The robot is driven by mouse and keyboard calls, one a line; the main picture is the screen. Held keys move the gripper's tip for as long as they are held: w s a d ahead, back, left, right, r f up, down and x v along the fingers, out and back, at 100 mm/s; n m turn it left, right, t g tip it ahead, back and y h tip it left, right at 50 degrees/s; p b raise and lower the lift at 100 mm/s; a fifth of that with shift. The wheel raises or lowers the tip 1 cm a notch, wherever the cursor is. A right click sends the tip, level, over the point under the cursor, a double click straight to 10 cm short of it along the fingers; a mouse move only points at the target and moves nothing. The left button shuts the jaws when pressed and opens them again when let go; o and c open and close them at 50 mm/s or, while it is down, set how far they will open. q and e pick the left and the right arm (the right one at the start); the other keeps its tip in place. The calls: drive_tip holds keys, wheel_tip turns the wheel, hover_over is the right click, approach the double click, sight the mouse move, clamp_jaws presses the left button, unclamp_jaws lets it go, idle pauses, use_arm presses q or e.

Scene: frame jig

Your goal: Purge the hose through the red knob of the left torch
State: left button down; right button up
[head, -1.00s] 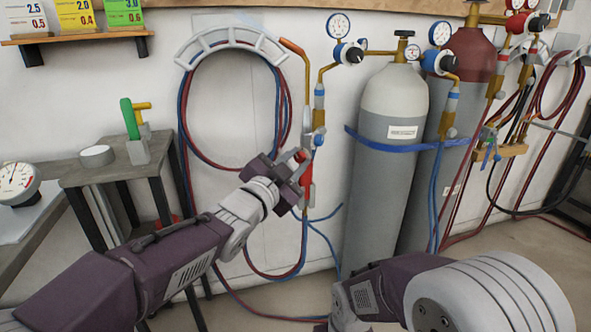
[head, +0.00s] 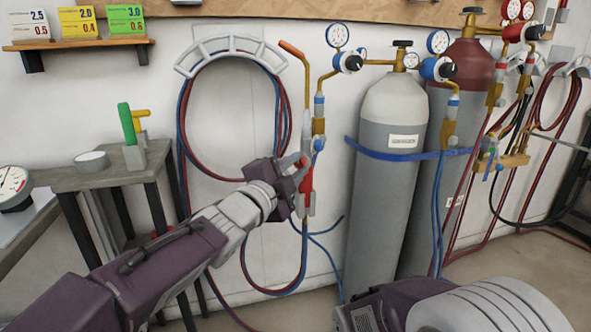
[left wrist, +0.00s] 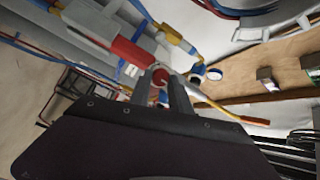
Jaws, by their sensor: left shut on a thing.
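The left torch (head: 307,178) hangs upright against the wall, with a red grip, a brass neck and an orange tip at the top. Blue and red hoses (head: 304,245) run down from its lower end. My left gripper (head: 301,164) is at the torch's side. In the left wrist view its two fingers (left wrist: 166,88) are shut on the small round red knob (left wrist: 160,75), beside the torch's red grip (left wrist: 130,53). The fingers partly cover the knob. My right gripper is outside the head view; only part of my right arm shows at the bottom.
A grey cylinder (head: 385,200) and a maroon-topped cylinder (head: 468,65) stand right of the torch with regulators above. Coiled hoses hang on a wall bracket (head: 232,52) at left. A small table (head: 105,173) stands at far left.

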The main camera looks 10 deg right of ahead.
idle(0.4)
use_arm(q)
drive_tip(key=c, duration=1.2)
unclamp_jaws()
drive_tip(key=p+v, duration=0.1)
drive_tip(key=v, duration=0.8)
drive_tip(key=shift+p, duration=0.3)
drive_tip(key=shift+f, duration=0.1)
